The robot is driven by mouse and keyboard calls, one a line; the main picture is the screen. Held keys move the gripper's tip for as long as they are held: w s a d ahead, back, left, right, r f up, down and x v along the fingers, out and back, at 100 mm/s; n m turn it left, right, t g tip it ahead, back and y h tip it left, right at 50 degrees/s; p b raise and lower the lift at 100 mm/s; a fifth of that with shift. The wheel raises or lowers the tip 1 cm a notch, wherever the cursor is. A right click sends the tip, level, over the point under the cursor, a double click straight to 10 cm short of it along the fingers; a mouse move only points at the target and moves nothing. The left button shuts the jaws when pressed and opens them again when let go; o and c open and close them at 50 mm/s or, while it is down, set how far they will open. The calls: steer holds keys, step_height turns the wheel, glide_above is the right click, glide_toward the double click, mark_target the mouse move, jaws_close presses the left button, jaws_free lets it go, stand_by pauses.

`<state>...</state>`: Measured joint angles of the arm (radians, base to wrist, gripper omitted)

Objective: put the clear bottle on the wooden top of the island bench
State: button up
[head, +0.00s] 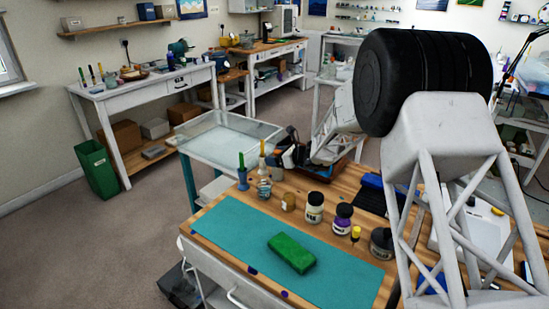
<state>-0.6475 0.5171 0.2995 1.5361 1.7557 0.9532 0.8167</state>
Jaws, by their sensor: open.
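The wooden-topped bench (208,200) in the foreground, which I take to be the island bench, carries a teal mat and several jars. My gripper (290,152) is at the bench's far edge, beside the glass-topped trolley. It is open, small and dark in the picture, and my arm hides part of the area around it. I cannot pick out the clear bottle with certainty. A small clear glass jar (264,188) stands on the wood near the far left corner, apart from my gripper.
A green block (291,253) lies on the teal mat (232,229). The glass-topped trolley (205,140) stands behind the bench. The mat's left part is clear.

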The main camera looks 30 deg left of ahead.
steer(key=v, duration=1.1)
steer(key=shift+d, duration=0.2)
stand_by(0.4)
steer(key=s+d+r+n+h, duration=0.25)
steer(key=s+d+r, duration=0.25)
steer(key=d, duration=0.5)
steer(key=s+d+r+n+h, duration=0.1)
steer(key=s+d+r+n, duration=0.3)
steer(key=d, duration=0.7)
steer(key=s+d+r+n+h, duration=0.2)
steer(key=s+d+r, duration=0.4)
steer(key=d, duration=0.4)
steer(key=s+d+n+t+h, duration=0.3)
steer(key=s+d+n+h, duration=0.5)
steer(key=s+d, duration=2)
steer(key=d+h, duration=0.1)
steer(key=d, duration=0.2)
steer(key=shift+s+t, duration=0.3)
steer(key=shift+s, duration=0.05)
